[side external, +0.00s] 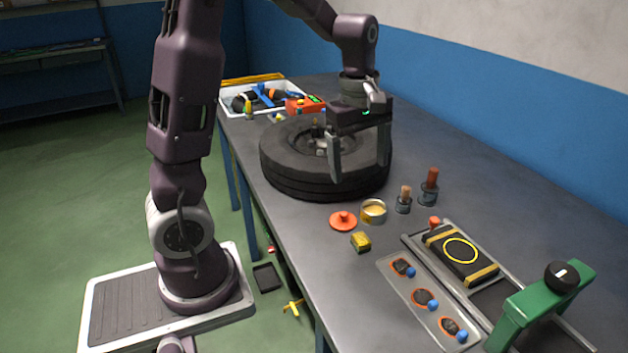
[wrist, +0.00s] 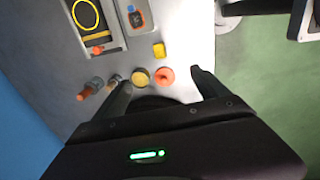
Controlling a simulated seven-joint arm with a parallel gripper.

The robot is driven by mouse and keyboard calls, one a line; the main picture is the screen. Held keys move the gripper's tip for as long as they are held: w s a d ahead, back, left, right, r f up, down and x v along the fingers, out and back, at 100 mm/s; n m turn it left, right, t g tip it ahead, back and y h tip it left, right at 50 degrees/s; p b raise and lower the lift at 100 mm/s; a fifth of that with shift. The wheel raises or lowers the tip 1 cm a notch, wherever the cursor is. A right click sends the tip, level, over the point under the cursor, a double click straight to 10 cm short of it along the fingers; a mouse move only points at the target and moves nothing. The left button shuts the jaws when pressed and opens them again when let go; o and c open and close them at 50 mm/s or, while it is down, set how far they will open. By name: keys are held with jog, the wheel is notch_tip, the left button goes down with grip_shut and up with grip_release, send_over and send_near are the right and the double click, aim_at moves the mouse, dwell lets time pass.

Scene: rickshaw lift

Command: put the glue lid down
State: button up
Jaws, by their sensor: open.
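The orange glue lid (side external: 343,221) lies on the grey table with its round knob up, just left of the open glue tin (side external: 373,211), apart from it. In the wrist view the lid (wrist: 165,76) is right of the tin (wrist: 140,77), whose yellowish contents show. My gripper (side external: 360,172) is open and empty, its fingers pointing down in front of the tyre, above table height. In the wrist view the lid appears between my two fingers (wrist: 160,78), farther off than the fingertips. Nothing touches the lid.
A black tyre (side external: 290,172) lies flat behind the lid. A yellow block (side external: 361,242) sits in front. Two small pots with upright handles (side external: 404,200) stand right of the tin. A tray of patches (side external: 425,299) and a green clamp press (side external: 540,308) are at the front right.

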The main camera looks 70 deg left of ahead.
jog(key=s+d+r+m+t, duration=0.2)
jog(key=s+d+m, duration=0.4)
jog(key=s+m, duration=0.3)
jog(key=s+d+r+m+t, duration=0.2)
jog(key=s+d+r+m, duration=0.2)
jog(key=s+m, duration=0.5)
jog(key=shift+s+d+r, duration=0.3)
jog(key=shift+s+d, duration=0.05)
jog(key=shift+d, duration=0.6)
